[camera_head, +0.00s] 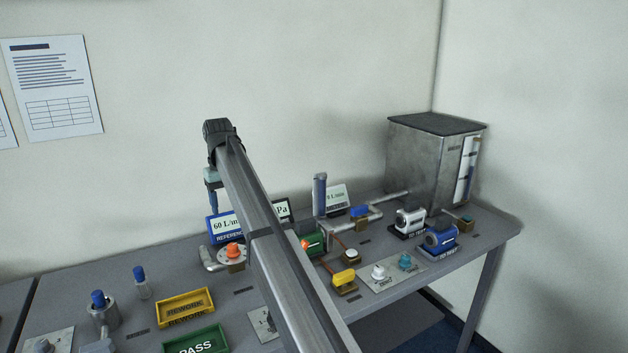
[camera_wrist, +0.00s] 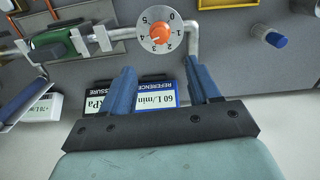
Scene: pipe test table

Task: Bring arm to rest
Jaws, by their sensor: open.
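My gripper (camera_head: 213,200) hangs at the end of my long grey arm, above the back of the table (camera_head: 240,291). In the wrist view its two blue fingers stand apart (camera_wrist: 163,83), open with nothing held between them. The blue-framed reference display (camera_head: 225,227), reading 60 L/min, is behind and below the fingers, and it also shows in the wrist view (camera_wrist: 168,104). An orange knob on a numbered dial (camera_wrist: 160,33) is beyond the fingertips; in the head view the knob (camera_head: 233,250) is just below and right of the gripper.
A yellow REWORK tray (camera_head: 184,305) and a green PASS tray (camera_head: 195,342) lie front left. Blue-capped parts (camera_head: 140,281) stand at left. A metal tank (camera_head: 430,160), pipes and blue and white pumps (camera_head: 440,240) fill the right. My arm hides part of the middle.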

